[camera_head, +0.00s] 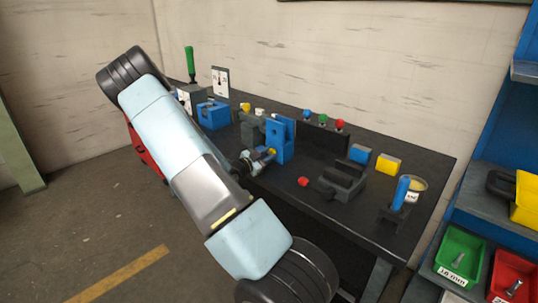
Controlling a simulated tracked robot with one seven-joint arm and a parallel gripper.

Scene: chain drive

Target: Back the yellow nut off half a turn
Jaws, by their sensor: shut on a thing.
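The yellow nut (271,150) shows as a small yellow patch at the front face of an upright blue block (284,136), near the middle of the black bench. My gripper (267,153) reaches to it from the left and is shut on it. The fingers cover most of the nut, so its angle and thread cannot be made out.
A dark vise-like block (342,180) and a small red piece (303,181) lie to the right. Blue (360,153) and yellow (388,164) blocks stand behind it. Red, green and blue knobs line the back. A blue cylinder (401,192) stands upright near the right end.

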